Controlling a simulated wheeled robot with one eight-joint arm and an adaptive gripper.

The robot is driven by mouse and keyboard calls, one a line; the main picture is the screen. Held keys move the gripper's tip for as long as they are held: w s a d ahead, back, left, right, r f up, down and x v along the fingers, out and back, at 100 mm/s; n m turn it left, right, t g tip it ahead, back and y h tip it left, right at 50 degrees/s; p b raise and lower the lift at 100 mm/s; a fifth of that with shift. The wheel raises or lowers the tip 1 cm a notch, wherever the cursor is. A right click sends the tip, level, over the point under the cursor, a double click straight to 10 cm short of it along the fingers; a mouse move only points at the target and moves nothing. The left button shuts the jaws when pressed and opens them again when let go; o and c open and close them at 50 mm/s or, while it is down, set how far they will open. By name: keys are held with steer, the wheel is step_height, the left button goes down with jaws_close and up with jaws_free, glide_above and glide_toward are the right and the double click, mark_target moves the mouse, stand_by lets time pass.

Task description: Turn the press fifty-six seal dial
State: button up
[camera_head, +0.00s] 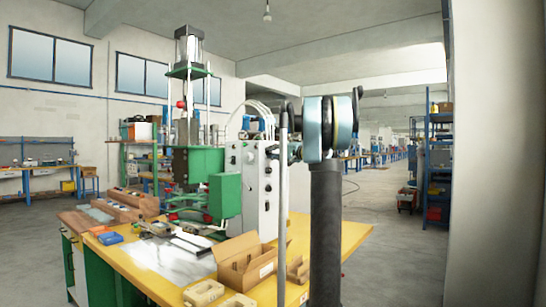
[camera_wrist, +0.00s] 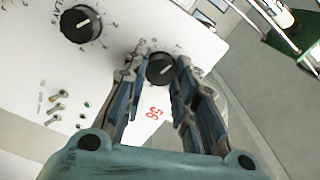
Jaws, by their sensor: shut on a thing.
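The press control box (camera_head: 262,185) is a white panel beside the green press (camera_head: 205,180) on the yellow table. In the wrist view, a black seal dial (camera_wrist: 160,69) with a white pointer line sits on the white panel, above the red number 56 (camera_wrist: 157,114). My gripper (camera_wrist: 160,68) has one finger on each side of this dial and is shut on it.
Another black dial (camera_wrist: 81,23) is at the upper left of the panel, with several toggle switches (camera_wrist: 57,104) below it. A cardboard box (camera_head: 245,262) and wooden blocks (camera_head: 204,292) lie on the yellow table (camera_head: 333,238). Open floor lies to the right.

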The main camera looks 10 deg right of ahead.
steer(key=shift+s+a+f+n, duration=0.1)
steer(key=shift+f+n, duration=0.15)
steer(key=shift+n, duration=0.35)
steer(key=o, duration=1)
steer(key=shift+s+d+f, duration=0.15)
steer(key=shift+s+d, duration=0.2)
steer(key=shift+d, duration=0.1)
steer(key=shift+o, duration=0.4)
steer(key=r+v, duration=0.1)
steer(key=v, duration=0.7)
steer(key=shift+a, duration=0.2)
steer(key=shift+f+v, duration=0.2)
steer(key=shift+v, duration=1.3)
